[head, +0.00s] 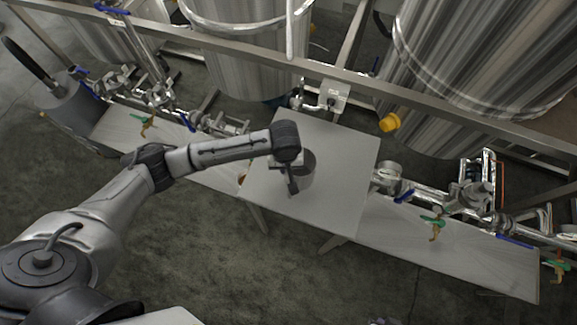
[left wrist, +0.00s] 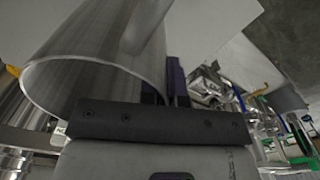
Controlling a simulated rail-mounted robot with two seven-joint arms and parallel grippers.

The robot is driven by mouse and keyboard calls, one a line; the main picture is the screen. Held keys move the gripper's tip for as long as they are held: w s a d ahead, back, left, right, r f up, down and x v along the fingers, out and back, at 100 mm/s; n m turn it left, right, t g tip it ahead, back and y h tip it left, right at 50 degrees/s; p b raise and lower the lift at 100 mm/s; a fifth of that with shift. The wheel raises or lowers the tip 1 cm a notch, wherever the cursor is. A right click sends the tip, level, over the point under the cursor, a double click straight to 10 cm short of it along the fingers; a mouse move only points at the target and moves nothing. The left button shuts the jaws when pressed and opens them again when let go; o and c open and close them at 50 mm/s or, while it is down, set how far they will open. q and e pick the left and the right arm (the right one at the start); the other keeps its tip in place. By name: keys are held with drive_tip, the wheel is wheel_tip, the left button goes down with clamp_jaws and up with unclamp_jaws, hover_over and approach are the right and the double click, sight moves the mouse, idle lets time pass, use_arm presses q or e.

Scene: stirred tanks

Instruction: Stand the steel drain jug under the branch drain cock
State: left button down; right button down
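The steel drain jug (head: 307,162) is a grey metal cylinder over the pale square table, partly hidden by my left wrist. In the left wrist view the jug (left wrist: 95,62) fills the upper left, with its round rim towards the camera. My left gripper (head: 291,184) is at the jug; its dark fingers (left wrist: 167,85) are close together at the rim, with the jug's wall between them. I cannot tell whether the jug touches the table. Small cocks with green handles show at the left (head: 147,123), right (head: 434,224) and far right (head: 557,265). I cannot tell which is the branch drain cock.
The square table (head: 345,190) is otherwise bare. Lower pale boards lie at its left (head: 195,160) and right (head: 480,262), beneath steel pipework with blue handles. Large steel tanks (head: 470,60) and a grey frame rail stand behind. A yellow cap (head: 389,122) sticks out near the table's back right.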

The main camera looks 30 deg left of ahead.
use_arm(q)
drive_tip(key=shift+w+a+f, duration=0.2)
drive_tip(key=shift+w+f, duration=0.15)
drive_tip(key=shift+w, duration=0.2)
drive_tip(key=shift+w+a+f, duration=0.15)
drive_tip(key=shift+w+f, duration=0.2)
drive_tip(key=shift+w, duration=0.2)
drive_tip(key=shift+f+b, duration=0.3)
drive_tip(key=shift+f, duration=1.7)
drive_tip(key=c, duration=1.3)
unclamp_jaws()
drive_tip(key=shift+f, duration=0.15)
wheel_tip(320, 180, up, 12)
drive_tip(key=shift+r+p, duration=0.2)
drive_tip(key=shift+p, duration=0.45)
